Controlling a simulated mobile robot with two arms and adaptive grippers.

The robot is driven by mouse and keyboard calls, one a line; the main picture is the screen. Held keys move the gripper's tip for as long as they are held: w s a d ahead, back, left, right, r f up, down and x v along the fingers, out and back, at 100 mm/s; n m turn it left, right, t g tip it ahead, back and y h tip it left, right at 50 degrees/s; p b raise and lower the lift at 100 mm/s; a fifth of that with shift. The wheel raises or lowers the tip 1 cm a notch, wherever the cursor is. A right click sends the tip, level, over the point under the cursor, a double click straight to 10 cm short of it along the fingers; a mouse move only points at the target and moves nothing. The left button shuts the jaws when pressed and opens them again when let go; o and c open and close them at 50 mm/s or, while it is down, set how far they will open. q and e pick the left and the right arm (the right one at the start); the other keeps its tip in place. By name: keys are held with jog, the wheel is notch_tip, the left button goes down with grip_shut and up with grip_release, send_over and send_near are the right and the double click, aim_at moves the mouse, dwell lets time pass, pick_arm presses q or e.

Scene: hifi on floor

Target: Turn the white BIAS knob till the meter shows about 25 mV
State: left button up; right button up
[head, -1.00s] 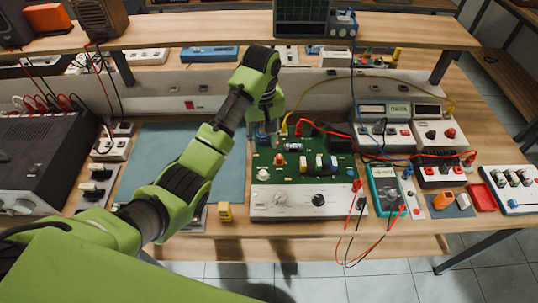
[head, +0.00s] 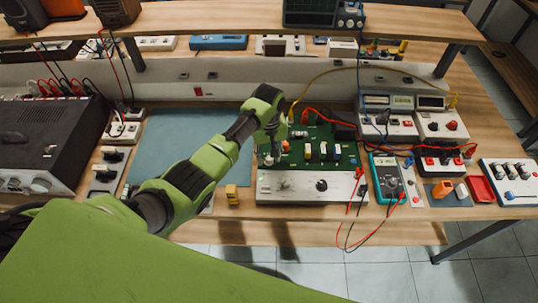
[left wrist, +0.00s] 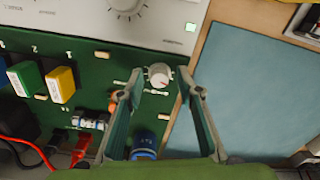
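A small white knob (left wrist: 160,76) with a red pointer mark sits at the edge of the green circuit board (head: 315,165); its label is not legible. My left gripper (head: 270,162) is over the board's left part in the head view. In the left wrist view the left gripper (left wrist: 154,86) is open, with its fingers either side of the knob and a gap on each side. The gripper hides most of the knob in the head view. A teal handheld meter (head: 387,178) and a bench meter (head: 388,101) stand to the right; I cannot read values. My right gripper is not in view.
The board's white front panel (head: 345,188) carries two larger knobs. Capacitors and a blue cylinder (left wrist: 145,145) stand close to the left fingers. Red, black and yellow leads run to the right. A bare blue-grey mat (head: 180,145) lies left of the board.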

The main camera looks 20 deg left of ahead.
pick_arm(q)
jog(key=shift+c, duration=0.5)
grip_shut()
jog(key=m+p, duration=0.2)
jog(key=m, duration=0.2)
jog(key=shift+w+r, duration=0.1)
jog(key=m+p, duration=0.1)
jog(key=m, duration=0.3)
jog(key=shift+m, duration=0.4)
jog(key=m, duration=0.5)
jog(key=shift+p, duration=0.35)
jog(key=m, duration=0.5)
jog(key=shift+m, duration=0.4)
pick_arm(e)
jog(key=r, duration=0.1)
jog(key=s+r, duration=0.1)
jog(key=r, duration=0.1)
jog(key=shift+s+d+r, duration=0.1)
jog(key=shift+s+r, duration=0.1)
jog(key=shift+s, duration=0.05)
